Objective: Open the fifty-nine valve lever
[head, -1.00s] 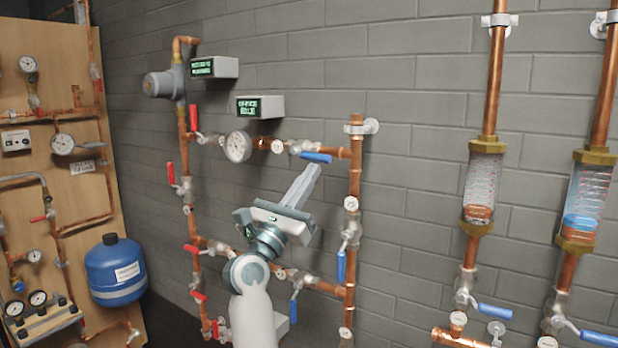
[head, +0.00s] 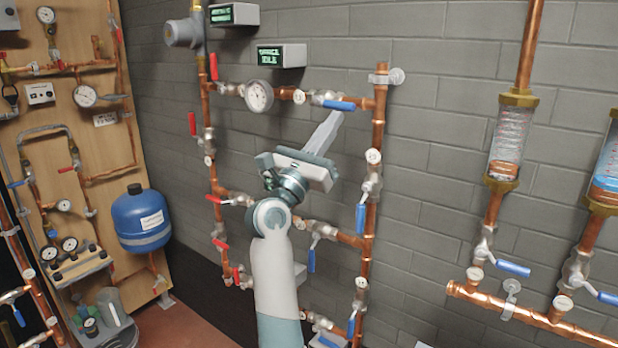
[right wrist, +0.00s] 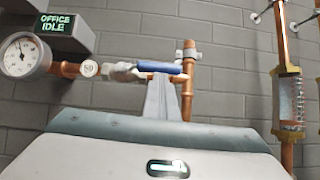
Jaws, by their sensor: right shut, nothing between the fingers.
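A blue valve lever (head: 340,105) sits on the upper horizontal copper pipe, right of a round white tag (head: 299,96). It lies nearly in line with the pipe, pointing right. In the right wrist view the tag (right wrist: 88,68) reads like 59 or 50; I cannot tell which. My right gripper (head: 334,116) is shut and empty, with its fingertips just below the lever in the head view. In the right wrist view the fingertips (right wrist: 164,80) reach up to the blue lever (right wrist: 160,68) and overlap it; I cannot tell if they touch. My left gripper is not in view.
A pressure gauge (head: 259,96) and an "OFFICE IDLE" display (head: 281,56) are left of the lever. A vertical copper pipe (head: 378,140) stands to its right. Another blue lever (head: 361,219) hangs lower.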

